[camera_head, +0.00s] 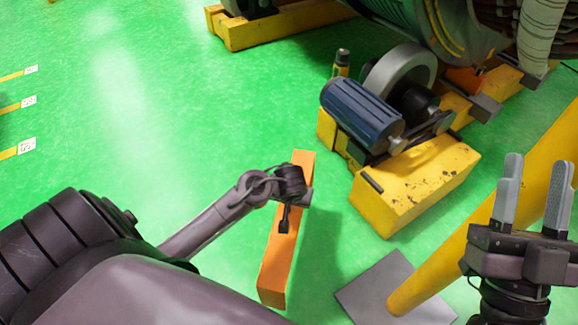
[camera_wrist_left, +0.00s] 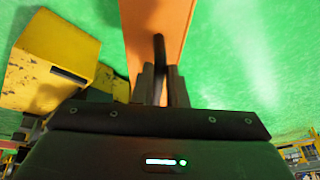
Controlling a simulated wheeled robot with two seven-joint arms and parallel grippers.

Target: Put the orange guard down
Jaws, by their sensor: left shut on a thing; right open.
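The orange guard (camera_head: 276,262) is a long, narrow orange piece in the middle of the head view, left of the yellow motor base. It also fills the top middle of the left wrist view (camera_wrist_left: 179,30). My left gripper (camera_head: 285,215) is over the guard's middle and shut on its dark handle (camera_wrist_left: 159,58). The wrist view shows the handle between the two fingers (camera_wrist_left: 163,84). I cannot tell whether the guard touches the green floor. My right gripper (camera_head: 533,190) is open and empty at the right, with its fingers pointing up.
A blue motor (camera_head: 362,113) sits on a yellow base (camera_head: 418,187) right of the guard. A slanted yellow post (camera_head: 455,252) rises from a grey plate (camera_head: 372,287). The large stator (camera_head: 400,15) stands at the top right.

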